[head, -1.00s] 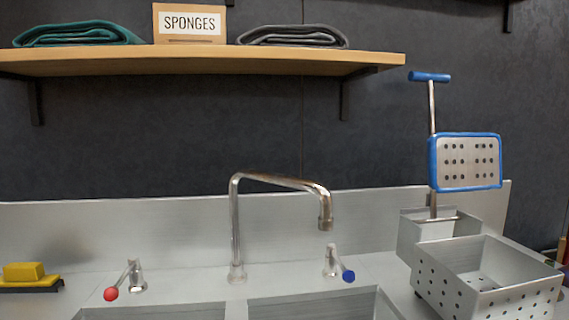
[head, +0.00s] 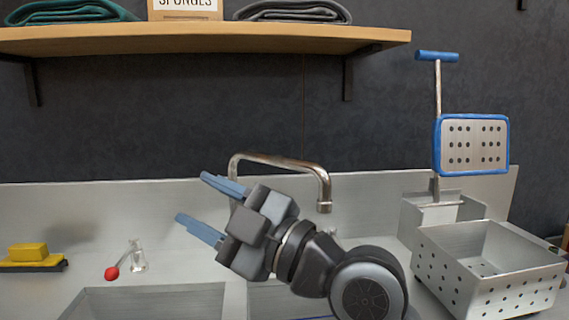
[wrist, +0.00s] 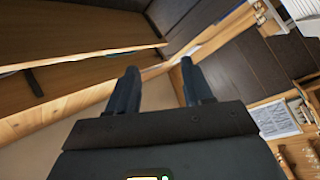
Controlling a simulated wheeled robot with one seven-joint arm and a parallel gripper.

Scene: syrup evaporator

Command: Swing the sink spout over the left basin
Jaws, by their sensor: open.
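The metal sink spout (head: 283,161) rises behind the sink in the head view. It bends to the right and its outlet (head: 324,206) hangs on the right side. My gripper (head: 207,208) is open and empty, in front of the spout's upright, with its blue-grey fingers pointing up and left. My arm hides the spout's base and most of the right basin. The left basin (head: 150,302) shows at the bottom left. In the wrist view the open fingers (wrist: 158,92) have nothing between them.
A red-knobbed tap handle (head: 112,273) stands left of the spout. A yellow sponge (head: 28,251) lies at far left. A perforated metal basket (head: 485,268) and a blue-handled tool (head: 438,90) stand at right. A wooden shelf (head: 200,40) runs above.

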